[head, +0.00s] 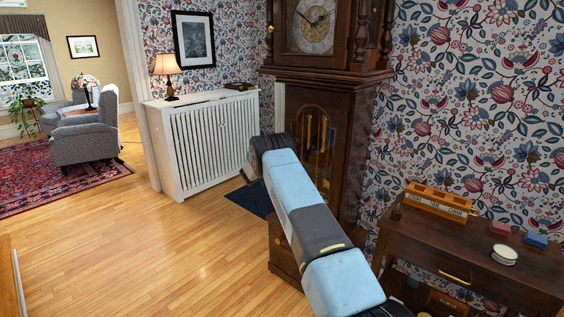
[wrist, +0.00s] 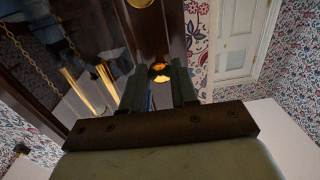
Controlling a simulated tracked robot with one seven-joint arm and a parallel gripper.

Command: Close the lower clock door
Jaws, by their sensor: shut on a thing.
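The tall dark wooden clock stands against the wallpapered wall in the head view. Its lower door (head: 317,130) has an arched glass pane with brass weights behind it. My arm covers the lower part of this door and hides my gripper there. In the wrist view, my gripper (wrist: 159,78) has its two fingers on either side of a small brass knob (wrist: 160,70) at the wooden door frame (wrist: 172,30), and is shut on it. Glass, a chain and brass rods show left of the frame. How far the door stands open I cannot tell.
A dark side table (head: 480,250) with a wooden tray (head: 437,203) and small boxes stands close at the right. A white radiator cover (head: 208,140) stands left of the clock. The wooden floor (head: 150,230) at the left is clear.

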